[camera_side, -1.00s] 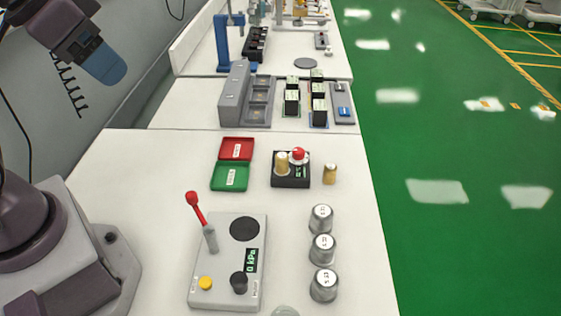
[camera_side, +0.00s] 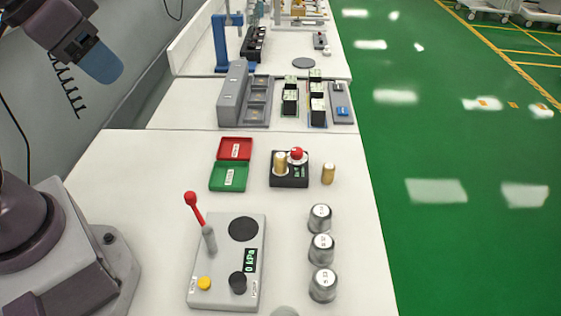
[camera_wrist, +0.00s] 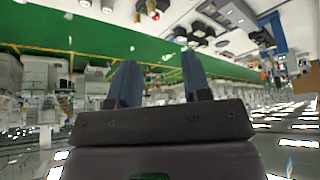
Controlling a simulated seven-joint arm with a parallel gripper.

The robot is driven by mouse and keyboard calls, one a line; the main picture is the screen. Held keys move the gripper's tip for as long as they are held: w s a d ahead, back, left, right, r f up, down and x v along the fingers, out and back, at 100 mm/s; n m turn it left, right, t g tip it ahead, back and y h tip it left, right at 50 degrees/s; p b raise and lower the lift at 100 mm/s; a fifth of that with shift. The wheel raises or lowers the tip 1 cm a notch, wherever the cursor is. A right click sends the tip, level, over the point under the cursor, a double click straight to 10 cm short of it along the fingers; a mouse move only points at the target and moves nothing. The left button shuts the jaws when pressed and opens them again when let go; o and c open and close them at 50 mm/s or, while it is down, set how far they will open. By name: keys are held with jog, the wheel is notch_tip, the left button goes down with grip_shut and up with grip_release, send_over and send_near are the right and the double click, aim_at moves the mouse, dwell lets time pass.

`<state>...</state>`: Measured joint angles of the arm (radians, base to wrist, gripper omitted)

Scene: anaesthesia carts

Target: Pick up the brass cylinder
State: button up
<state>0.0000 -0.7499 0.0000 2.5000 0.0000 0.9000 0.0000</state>
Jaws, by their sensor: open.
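A small brass cylinder (camera_side: 328,174) stands upright on the white table, just right of a black block (camera_side: 290,182). A second brass-coloured cylinder (camera_side: 280,162) stands on that block, beside a red-topped knob (camera_side: 297,155). My gripper (camera_side: 103,64) is raised at the upper left in the side view, far from both cylinders. In the wrist view my gripper (camera_wrist: 157,62) has its two blue fingers apart, with nothing between them.
A grey control box (camera_side: 226,270) with a red-tipped lever stands in front. Several silver weights (camera_side: 322,248) line its right side. Red (camera_side: 235,149) and green (camera_side: 228,177) trays lie left of the block. Bare table surrounds the right-hand cylinder's front and right sides.

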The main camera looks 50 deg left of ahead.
jog(key=m+g+y, duration=0.4)
jog(key=m+y, duration=0.7)
jog(key=m, duration=0.7)
send_near(284, 160)
jog(key=s+f, duration=0.2)
jog(key=s, duration=0.1)
jog(key=s+d+f, duration=0.1)
jog(key=s+f, duration=0.1)
jog(key=shift+s, duration=0.15)
jog(key=shift+w+d+f+m+t+y, duration=0.15)
jog(key=shift+w+m+t+y, duration=0.15)
jog(key=shift+w+m+y, duration=0.4)
jog(key=shift+m+t+y, duration=0.4)
jog(key=shift+m+t, duration=0.1)
jog(key=shift+m, duration=0.2)
jog(key=w+a, duration=0.1)
jog(key=a, duration=0.2)
jog(key=w+a+f, duration=0.1)
jog(key=w+a, duration=0.1)
jog(key=a, duration=0.2)
jog(key=w+a+f, duration=0.1)
jog(key=w+a, duration=0.1)
jog(key=a, duration=0.2)
jog(key=shift+w+a, duration=0.1)
jog(key=shift+w, duration=0.15)
jog(key=c, duration=0.8)
